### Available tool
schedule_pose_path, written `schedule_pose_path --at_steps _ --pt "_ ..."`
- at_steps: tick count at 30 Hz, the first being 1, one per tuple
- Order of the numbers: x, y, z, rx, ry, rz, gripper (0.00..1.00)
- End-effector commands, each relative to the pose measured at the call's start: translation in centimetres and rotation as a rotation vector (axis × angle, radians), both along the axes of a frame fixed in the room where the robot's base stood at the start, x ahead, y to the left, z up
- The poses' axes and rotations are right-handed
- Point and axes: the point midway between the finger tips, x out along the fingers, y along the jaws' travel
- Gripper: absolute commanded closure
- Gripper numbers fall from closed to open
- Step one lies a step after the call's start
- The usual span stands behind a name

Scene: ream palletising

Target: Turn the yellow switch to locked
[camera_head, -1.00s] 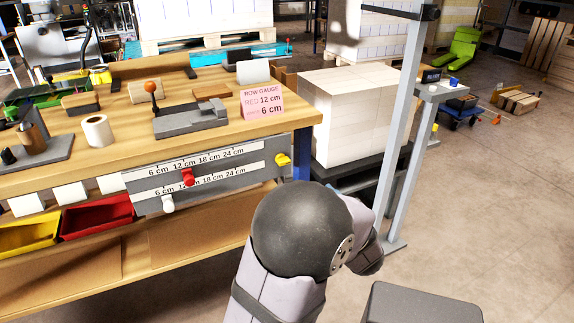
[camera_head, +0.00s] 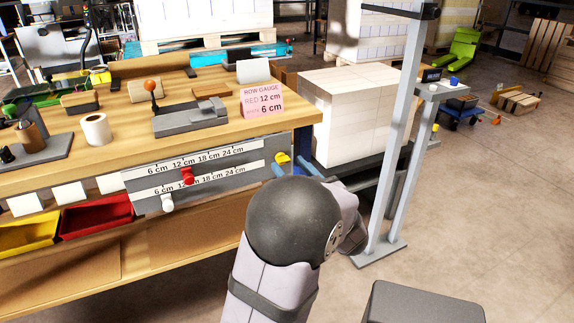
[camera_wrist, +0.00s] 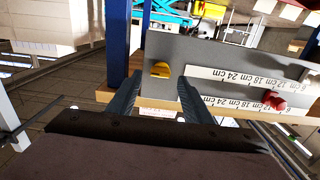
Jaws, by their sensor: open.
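The yellow switch (camera_head: 283,158) sits at the right end of the grey gauge panel (camera_head: 205,176) on the bench front. In the wrist view the yellow switch (camera_wrist: 160,69) shows as a knob on the panel, between and a little beyond the fingertips. My gripper (camera_head: 294,168) is open, with its two blue-grey fingers pointing at the panel just around the switch. The fingers also show in the wrist view (camera_wrist: 158,88), one on each side of the switch, with nothing held. I cannot tell whether they touch the panel, and the switch's lock markings are not readable.
The panel carries a red slider (camera_head: 187,175) and a white slider (camera_head: 167,203) on its scales. A pink sign (camera_head: 262,102) stands on the bench above. A blue bench leg (camera_head: 303,146) and a grey post (camera_head: 398,150) are close to my arm.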

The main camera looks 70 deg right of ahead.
Motion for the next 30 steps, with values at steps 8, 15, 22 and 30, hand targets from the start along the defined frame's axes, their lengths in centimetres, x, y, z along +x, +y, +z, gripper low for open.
schedule_pose_path --at_steps 8,15,22,30 --pt "1.7 -1.7 -0.1 -0.001 0.001 0.001 0.54" --pt "1.9 -1.9 0.0 0.001 0.001 -0.001 0.54" --pt "1.9 -1.9 0.0 0.001 0.001 -0.001 0.88" --pt "1.9 -1.9 -0.1 -0.005 0.006 -0.001 0.95"
